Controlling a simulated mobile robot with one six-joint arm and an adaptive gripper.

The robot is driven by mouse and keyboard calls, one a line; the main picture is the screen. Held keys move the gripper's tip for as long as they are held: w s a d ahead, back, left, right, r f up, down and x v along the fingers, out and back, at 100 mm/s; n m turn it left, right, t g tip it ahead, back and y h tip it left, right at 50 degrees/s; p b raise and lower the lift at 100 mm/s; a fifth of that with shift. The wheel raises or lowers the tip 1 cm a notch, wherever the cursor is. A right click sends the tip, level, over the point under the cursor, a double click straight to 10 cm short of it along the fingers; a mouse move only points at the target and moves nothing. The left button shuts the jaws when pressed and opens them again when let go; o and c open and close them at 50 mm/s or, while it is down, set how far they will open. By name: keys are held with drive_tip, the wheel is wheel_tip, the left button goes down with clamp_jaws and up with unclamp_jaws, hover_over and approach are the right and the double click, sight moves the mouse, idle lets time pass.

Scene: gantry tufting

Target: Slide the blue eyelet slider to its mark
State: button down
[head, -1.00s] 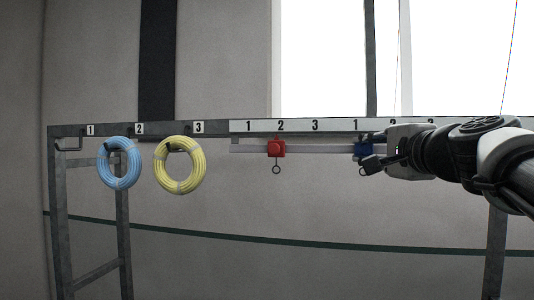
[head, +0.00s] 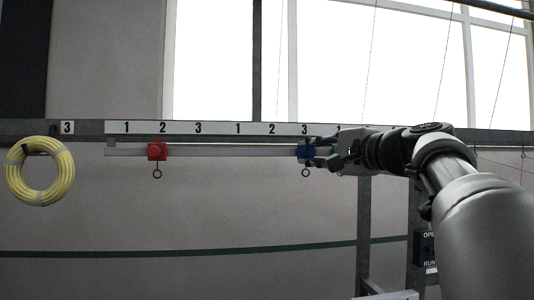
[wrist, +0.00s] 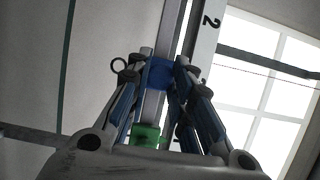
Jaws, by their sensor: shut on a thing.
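The blue eyelet slider (head: 304,152) sits on the pale horizontal rail (head: 230,151) in the head view, below the second number group's 3 on the white strip (head: 218,128). Its dark eyelet ring (head: 306,173) hangs beneath. My gripper (head: 313,150) reaches in from the right and is shut on the slider, hiding part of it. In the wrist view the blue slider (wrist: 161,74) lies between my two fingers, with its ring (wrist: 118,64) sticking out to the left.
A red slider (head: 157,151) is on the same rail at the left, near the first group's 2. A green slider (wrist: 146,135) shows behind my fingers in the wrist view. A yellow coil (head: 40,171) hangs at far left. The rail between red and blue is clear.

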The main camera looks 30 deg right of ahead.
drive_tip(key=shift+d+f, duration=0.1)
drive_tip(key=c, duration=1.8)
unclamp_jaws()
drive_tip(key=shift+c, duration=0.2)
drive_tip(key=shift+o, duration=1.3)
drive_tip(key=shift+s+d, duration=0.15)
drive_tip(key=shift+d, duration=0.1)
drive_tip(key=shift+o, duration=0.9)
drive_tip(key=shift+a, duration=0.2)
drive_tip(key=s+d, duration=0.1)
drive_tip(key=s, duration=1.1)
